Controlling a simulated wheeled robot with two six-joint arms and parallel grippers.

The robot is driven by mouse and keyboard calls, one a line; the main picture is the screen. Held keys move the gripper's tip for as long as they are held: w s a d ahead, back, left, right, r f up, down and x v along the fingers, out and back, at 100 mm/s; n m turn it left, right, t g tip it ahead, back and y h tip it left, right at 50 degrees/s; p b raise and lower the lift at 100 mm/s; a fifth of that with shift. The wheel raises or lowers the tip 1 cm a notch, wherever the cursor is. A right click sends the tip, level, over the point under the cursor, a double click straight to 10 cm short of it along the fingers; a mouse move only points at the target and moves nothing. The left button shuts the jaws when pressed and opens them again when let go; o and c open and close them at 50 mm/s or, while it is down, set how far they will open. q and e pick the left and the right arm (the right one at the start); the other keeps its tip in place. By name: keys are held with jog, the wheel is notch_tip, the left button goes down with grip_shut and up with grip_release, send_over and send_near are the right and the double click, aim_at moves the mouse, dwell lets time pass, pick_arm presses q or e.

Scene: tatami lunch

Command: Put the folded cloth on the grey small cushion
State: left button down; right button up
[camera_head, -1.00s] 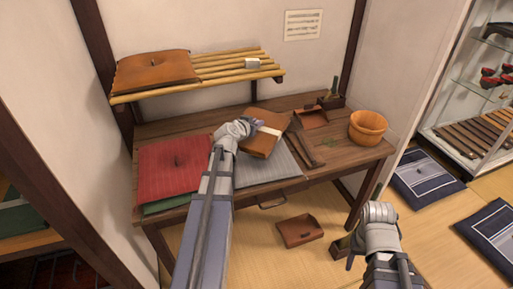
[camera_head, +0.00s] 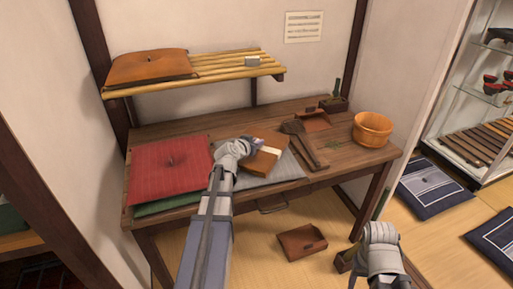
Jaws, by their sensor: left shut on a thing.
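The folded cloth (camera_head: 264,160) is a brown flat bundle with a pale band. It is over the grey small cushion (camera_head: 288,171) on the wooden table, and I cannot tell whether it rests flat on it. My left gripper (camera_head: 246,151) is shut on the bundle's left side; its fingertips are partly hidden. The grey cushion lies right of a red cushion (camera_head: 172,170), and the bundle and my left arm cover part of it. My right gripper (camera_head: 379,232) is at the lower right, in front of the table, away from the cloth; its jaws are not clear.
A brown brush (camera_head: 304,144) lies right of the grey cushion. A wooden tub (camera_head: 372,129) stands at the table's right, and a brown dustpan (camera_head: 314,121) lies at the back. A slatted shelf (camera_head: 238,68) hangs above. Another brown tray (camera_head: 301,242) is on the floor.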

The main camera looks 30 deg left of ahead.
pick_arm(q)
jog(key=shift+r, duration=0.1)
jog(key=c, duration=1.3)
grip_release()
jog(key=shift+f, duration=0.2)
jog(key=o, duration=0.5)
jog(key=shift+r, duration=0.1)
jog(key=shift+r, duration=0.2)
jog(key=p+v, duration=0.4)
jog(key=v, duration=0.6)
jog(key=shift+s, duration=0.35)
jog(key=shift+s+r+p, duration=0.25)
jog(key=shift+s+p, duration=0.15)
jog(key=shift+s, duration=0.25)
